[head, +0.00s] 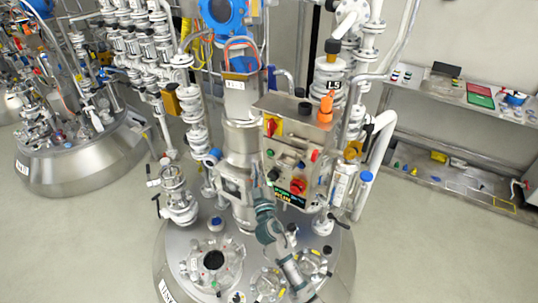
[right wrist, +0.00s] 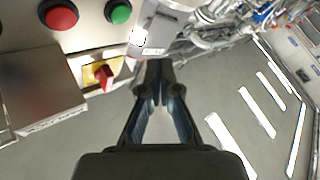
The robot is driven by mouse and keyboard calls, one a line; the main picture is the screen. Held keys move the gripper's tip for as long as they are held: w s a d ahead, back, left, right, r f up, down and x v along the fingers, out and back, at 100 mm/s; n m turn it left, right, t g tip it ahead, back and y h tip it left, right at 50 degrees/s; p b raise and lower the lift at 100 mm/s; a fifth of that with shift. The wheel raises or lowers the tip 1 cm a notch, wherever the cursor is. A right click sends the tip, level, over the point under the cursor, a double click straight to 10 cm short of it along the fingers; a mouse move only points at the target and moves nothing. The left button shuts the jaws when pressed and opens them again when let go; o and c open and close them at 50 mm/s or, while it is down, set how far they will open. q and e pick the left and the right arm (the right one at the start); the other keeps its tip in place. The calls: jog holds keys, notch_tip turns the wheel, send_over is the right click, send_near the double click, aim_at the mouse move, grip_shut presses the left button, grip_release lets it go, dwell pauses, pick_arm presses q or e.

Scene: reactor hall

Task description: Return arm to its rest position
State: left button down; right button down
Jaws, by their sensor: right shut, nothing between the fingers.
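My right arm comes up from the bottom of the head view, over the reactor lid. Its right gripper (head: 258,183) is in front of the reactor's steel column, just left of the control box (head: 288,132). In the right wrist view, the right gripper (right wrist: 160,78) has its fingertips together with nothing between them. The box's red-and-yellow switch (right wrist: 103,76), a red button (right wrist: 60,14) and a green button (right wrist: 120,11) show to the left of or above the fingers, apart from them. My left gripper is not in view.
The steel reactor (head: 340,275) stands below, with valves and pipes rising around the column. A second reactor (head: 80,160) is at the left. A wall shelf (head: 440,92) with trays is at the right. Open floor (head: 430,250) lies right of the reactor.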

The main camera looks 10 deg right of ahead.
jog(key=shift+f, duration=0.1)
dwell(0.5)
notch_tip(320, 180, down, 25)
jog(key=s+d+g+y, duration=0.1)
jog(key=s+g, duration=0.1)
jog(key=g, duration=0.3)
jog(key=s+d+f+g, duration=0.1)
jog(key=s+f+g, duration=0.1)
jog(key=s+f, duration=0.45)
jog(key=s+d+f+g, duration=0.1)
jog(key=s+f+g, duration=0.15)
jog(key=f, duration=0.75)
jog(key=s+d+f+g, duration=0.1)
jog(key=s+f, duration=0.4)
jog(key=f, duration=0.3)
jog(key=s+d+f+m+g, duration=0.1)
jog(key=s+d+f+g, duration=0.15)
jog(key=s+f, duration=0.7)
jog(key=s+d+f+g, duration=0.1)
jog(key=s+f+g, duration=0.2)
jog(key=s+f, duration=0.65)
jog(key=s+d+f+g, duration=0.2)
jog(key=s, duration=1.2)
jog(key=s+d+f+m+g, duration=0.1)
jog(key=s+d+f+g, duration=0.1)
jog(key=s, duration=1.2)
jog(key=shift+s+f+m, duration=0.3)
jog(key=shift+s+f, duration=0.1)
